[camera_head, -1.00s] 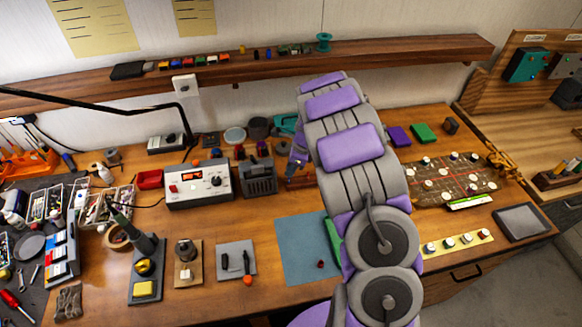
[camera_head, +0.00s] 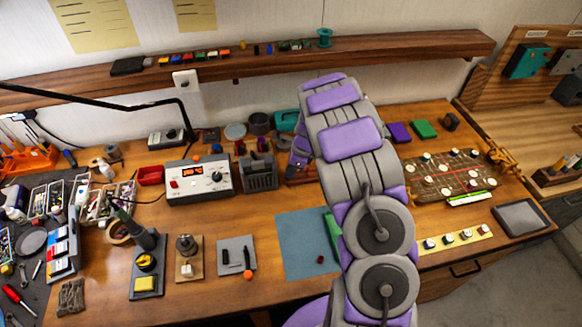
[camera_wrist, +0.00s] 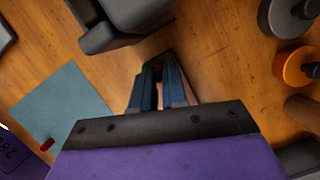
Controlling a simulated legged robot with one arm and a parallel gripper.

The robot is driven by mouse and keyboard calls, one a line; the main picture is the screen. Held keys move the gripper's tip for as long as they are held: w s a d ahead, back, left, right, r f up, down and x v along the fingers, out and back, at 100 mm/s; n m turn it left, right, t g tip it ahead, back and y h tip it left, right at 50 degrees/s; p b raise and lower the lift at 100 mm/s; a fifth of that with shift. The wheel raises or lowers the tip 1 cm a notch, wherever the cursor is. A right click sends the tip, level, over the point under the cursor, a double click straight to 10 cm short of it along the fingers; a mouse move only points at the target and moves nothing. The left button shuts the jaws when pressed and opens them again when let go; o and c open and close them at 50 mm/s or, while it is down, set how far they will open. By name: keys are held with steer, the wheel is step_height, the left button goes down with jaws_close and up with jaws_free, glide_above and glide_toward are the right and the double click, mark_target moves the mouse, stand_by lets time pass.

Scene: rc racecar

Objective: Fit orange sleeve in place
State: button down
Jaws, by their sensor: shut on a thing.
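In the wrist view my gripper (camera_wrist: 160,80) points away from the camera above the wooden bench. Its dark blue fingers are closed together on something small, almost wholly hidden between them; I cannot tell its shape or colour surely. No orange sleeve can be made out with certainty. In the head view my arm covers the gripper. An orange round piece (camera_wrist: 297,66) with a dark centre stands on the bench at the right of the wrist view, apart from the fingers. In the head view a small orange piece (camera_head: 247,275) lies at the front edge of a grey plate (camera_head: 225,262).
A blue-grey mat (camera_head: 298,235) with a small red piece (camera_head: 320,259) lies in front; it also shows in the wrist view (camera_wrist: 60,105). A dark block (camera_wrist: 120,22) is close to the fingers. A power supply (camera_head: 198,188) and black holder (camera_head: 258,174) stand behind.

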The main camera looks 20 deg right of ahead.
steer(key=shift+f, duration=0.8)
steer(key=c, duration=0.7)
jaws_free()
steer(key=shift+r, duration=0.15)
steer(key=shift+a+p+v, duration=0.1)
steer(key=shift+p+v, duration=1.45)
steer(key=shift+v, duration=0.65)
steer(key=shift+a+p+v, duration=0.15)
steer(key=shift+p+v, duration=1.35)
steer(key=shift+v, duration=0.65)
steer(key=shift+w, duration=0.1)
steer(key=shift+r, duration=0.1)
